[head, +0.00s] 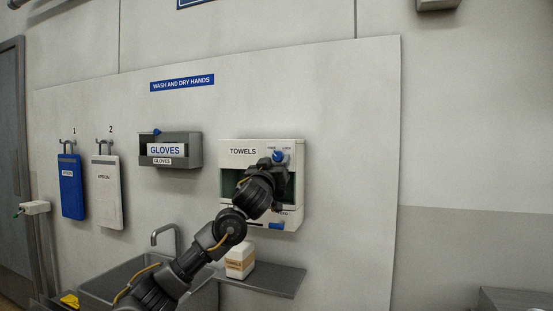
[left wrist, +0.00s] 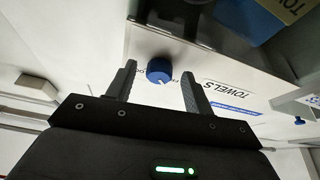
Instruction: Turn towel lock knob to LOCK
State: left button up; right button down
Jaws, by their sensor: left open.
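The towel dispenser (head: 232,189) is a white box with a TOWELS label on the wall panel. Its blue round lock knob (head: 279,156) is at the upper right of the front. Small labels beside the knob are too small or covered to read surely. My left gripper (head: 271,166) is at the knob and partly hides the dispenser front. In the left wrist view, the blue knob (left wrist: 159,69) appears between the two open fingers of my left gripper (left wrist: 159,84), with a gap on each side. A pale pointer mark shows on the knob's lower edge there. My right gripper is not in view.
A blue FEED part (head: 277,226) is low on the dispenser. A grey glove box (head: 185,149) hangs to its left. The panel right of the dispenser is clear.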

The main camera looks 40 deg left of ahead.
pick_arm(q)
jog(key=shift+w+r, duration=0.1)
jog(key=shift+w, duration=0.1)
jog(key=shift+a, duration=0.1)
jog(key=c, duration=1)
